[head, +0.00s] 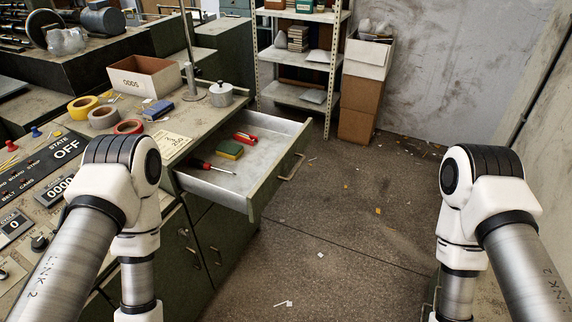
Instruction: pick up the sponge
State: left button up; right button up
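The sponge (229,149), yellow with a green side, lies in the open drawer (262,180) of the bench. A red-handled tool (245,137) lies just behind it, and a screwdriver (212,168) with a red handle lies in front of it. Only the upper parts of my two arms show, at the left and right of the head view. Both grippers are out of the picture, so I cannot see what they hold.
The bench top (205,113) carries tape rolls (103,117), a cardboard box (146,77), a metal pot (221,94) and a control panel (45,165). The drawer juts out over open floor (340,220). Shelves (300,50) and stacked cartons (363,90) stand behind.

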aim_at(232, 151)
jog(key=u, duration=2.35)
jog(key=z, duration=1.85)
jog(key=i+l, duration=0.15)
jog(key=i+l+u, duration=0.3)
jog(key=l+u, duration=0.3)
jog(key=i+l+u, duration=0.3)
jog(key=l+u, duration=0.35)
jog(key=i+l+u, duration=0.15)
jog(key=u, duration=0.2)
